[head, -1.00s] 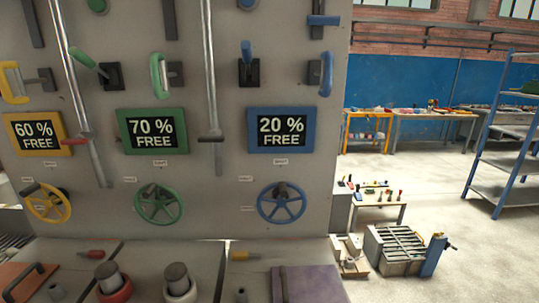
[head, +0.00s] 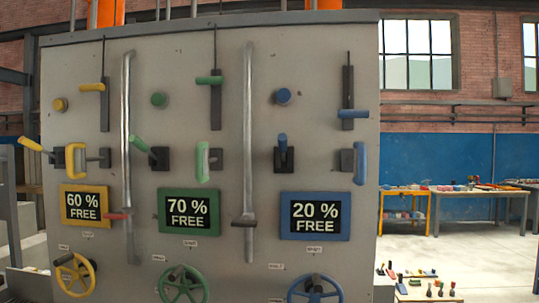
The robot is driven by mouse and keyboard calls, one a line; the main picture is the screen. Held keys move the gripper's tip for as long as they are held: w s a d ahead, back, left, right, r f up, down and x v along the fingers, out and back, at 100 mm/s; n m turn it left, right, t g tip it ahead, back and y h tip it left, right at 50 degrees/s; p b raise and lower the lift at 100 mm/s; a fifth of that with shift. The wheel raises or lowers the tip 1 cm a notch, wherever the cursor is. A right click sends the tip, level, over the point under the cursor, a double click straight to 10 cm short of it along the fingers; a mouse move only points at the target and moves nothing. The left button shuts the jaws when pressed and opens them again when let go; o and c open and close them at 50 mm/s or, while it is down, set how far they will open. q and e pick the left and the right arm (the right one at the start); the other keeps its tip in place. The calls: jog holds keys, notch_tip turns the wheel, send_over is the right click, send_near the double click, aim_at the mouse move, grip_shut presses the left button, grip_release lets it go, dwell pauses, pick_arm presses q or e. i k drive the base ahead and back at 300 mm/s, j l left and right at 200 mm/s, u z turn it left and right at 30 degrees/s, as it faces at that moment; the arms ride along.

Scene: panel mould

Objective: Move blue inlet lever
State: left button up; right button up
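The grey panel (head: 230,70) fills the middle of the head view. Its blue controls are at the right: a round knob (head: 283,96), a short lever (head: 283,143) standing upright on a dark base, a slider handle (head: 352,114) low on its dark vertical track, a D-shaped handle (head: 360,162), and a handwheel (head: 315,291) cut by the bottom edge. A blue-framed display (head: 315,216) reads 20 % FREE. The small labels are too small to read, so I cannot tell which control is marked inlet. Neither of my grippers is in view.
Matching green and yellow controls fill the panel's middle and left, with displays reading 70 % FREE (head: 191,212) and 60 % FREE (head: 86,207). Two long metal bars (head: 128,150) run down the panel. Open floor (head: 480,268) and workbenches (head: 480,193) lie to the right.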

aim_at(282, 137)
jog(key=l+u, duration=1.05)
jog(key=u, duration=0.15)
jog(key=k+l, duration=0.1)
jog(key=l, duration=0.3)
jog(key=k+l+u, duration=0.1)
jog(key=l, duration=0.3)
jog(key=k+l+u, duration=0.1)
jog(key=l, duration=0.3)
jog(key=k+l, duration=0.2)
jog(key=l, duration=0.2)
